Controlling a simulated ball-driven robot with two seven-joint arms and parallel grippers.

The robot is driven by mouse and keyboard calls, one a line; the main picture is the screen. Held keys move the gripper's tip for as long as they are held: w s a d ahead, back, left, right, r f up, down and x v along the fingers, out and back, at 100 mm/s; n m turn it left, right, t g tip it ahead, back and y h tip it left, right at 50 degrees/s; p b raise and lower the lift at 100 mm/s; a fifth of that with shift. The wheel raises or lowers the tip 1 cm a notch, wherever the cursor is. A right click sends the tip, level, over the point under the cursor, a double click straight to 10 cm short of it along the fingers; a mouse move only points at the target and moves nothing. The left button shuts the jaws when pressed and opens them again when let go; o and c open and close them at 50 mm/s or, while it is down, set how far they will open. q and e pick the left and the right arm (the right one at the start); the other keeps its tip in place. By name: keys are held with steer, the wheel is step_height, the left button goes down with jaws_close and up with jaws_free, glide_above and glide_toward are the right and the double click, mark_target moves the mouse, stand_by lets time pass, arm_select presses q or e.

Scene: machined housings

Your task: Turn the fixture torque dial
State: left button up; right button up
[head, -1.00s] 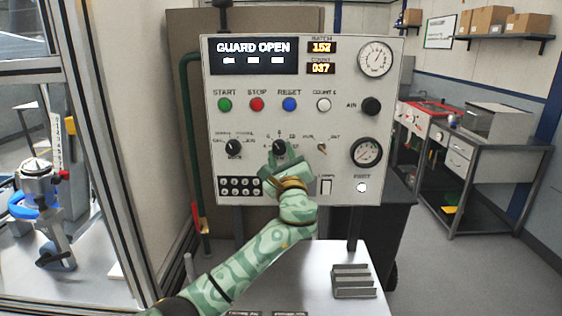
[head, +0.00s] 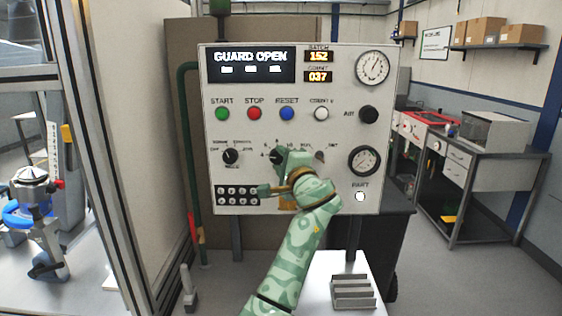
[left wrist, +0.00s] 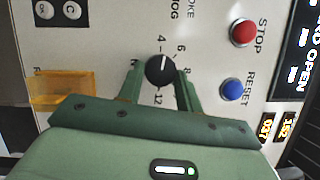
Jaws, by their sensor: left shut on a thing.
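The torque dial (head: 277,156) is a small black knob in the middle of the white control panel, partly hidden by my gripper in the head view. In the left wrist view the dial (left wrist: 160,70) shows a white pointer line, with numbers such as 4, 6, 8 and 12 printed around it. My left gripper (left wrist: 161,78) is green and has one finger on each side of the dial, shut on it. In the head view the left gripper (head: 281,158) reaches the dial from the lower right. My right gripper is not in view.
Left of the dial is another black selector knob (head: 230,156). Above are the green start (head: 222,113), red stop (head: 254,113) and blue reset (head: 287,113) buttons. A black air knob (head: 368,114) and two gauges are at the right. The display reads GUARD OPEN.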

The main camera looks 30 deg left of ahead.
arm_select(q)
steer(key=shift+n+h, duration=0.3)
steer(key=shift+n, duration=0.5)
steer(key=shift+g, duration=0.3)
steer(key=o, duration=1)
steer(key=v, duration=0.7)
steer(key=shift+s, duration=0.15)
steer(key=shift+d, duration=0.2)
